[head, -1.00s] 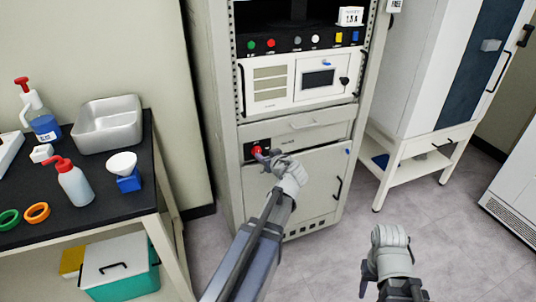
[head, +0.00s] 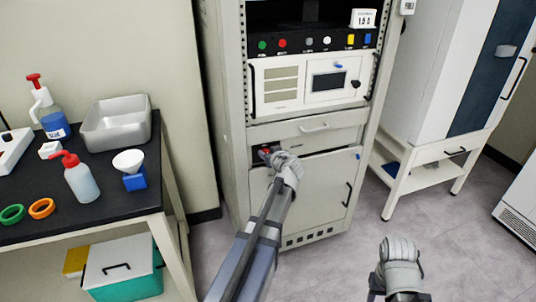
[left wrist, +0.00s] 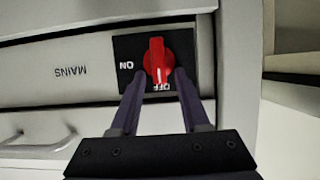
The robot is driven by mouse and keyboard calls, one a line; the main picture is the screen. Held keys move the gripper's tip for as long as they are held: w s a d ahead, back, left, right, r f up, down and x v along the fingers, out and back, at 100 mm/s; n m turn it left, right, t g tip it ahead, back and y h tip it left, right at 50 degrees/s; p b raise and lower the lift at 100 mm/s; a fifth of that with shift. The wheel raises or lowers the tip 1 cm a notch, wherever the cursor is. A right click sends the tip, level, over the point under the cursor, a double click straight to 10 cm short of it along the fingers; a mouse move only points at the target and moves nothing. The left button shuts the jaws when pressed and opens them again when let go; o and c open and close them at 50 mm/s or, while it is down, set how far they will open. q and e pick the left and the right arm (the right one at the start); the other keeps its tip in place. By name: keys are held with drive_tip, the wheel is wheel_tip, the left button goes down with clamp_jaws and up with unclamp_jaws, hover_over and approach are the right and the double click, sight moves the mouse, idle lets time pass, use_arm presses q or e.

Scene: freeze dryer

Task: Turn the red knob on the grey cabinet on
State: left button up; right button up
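The red knob (head: 265,151) is on a dark plate on the front of the grey cabinet (head: 233,150), under a drawer. In the left wrist view the red knob (left wrist: 157,58) points up and down the picture, with ON at its left, OFF at its lower end and an upside-down MAINS label. My left gripper (head: 270,156) is at the knob and hides part of it in the head view. Its fingers (left wrist: 161,76) are apart, one on each side of the knob's lower end; I cannot tell whether they touch it. My right gripper (head: 396,291) is low, away from the cabinet; its fingers are unclear.
A black-topped bench (head: 95,190) with bottles, a steel tray (head: 116,128) and rings stands at the left. A white cabinet on a stand (head: 430,171) is at the right. A door handle (head: 348,194) is below and right of the knob. The floor between is clear.

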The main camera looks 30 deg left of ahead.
use_arm(q)
clamp_jaws()
idle(0.5)
drive_tip(key=shift+w+d+f+m+g+y+b, duration=0.4)
drive_tip(key=shift+m+y+b, duration=0.75)
drive_tip(key=shift+m+b, duration=0.9)
drive_tip(key=shift+w+d+f+m+g+y+b, duration=0.15)
drive_tip(key=shift+w+f+m+g+y+b, duration=0.3)
drive_tip(key=shift+m+y+b, duration=1.5)
drive_tip(key=shift+w+d+f+m+g+y+b, duration=0.25)
drive_tip(key=shift+f+m+g+b, duration=0.35)
drive_tip(key=shift+m+b, duration=1.6)
drive_tip(key=shift+r+m+p, duration=0.2)
drive_tip(key=shift+m+p, duration=0.4)
drive_tip(key=shift+m, duration=0.1)
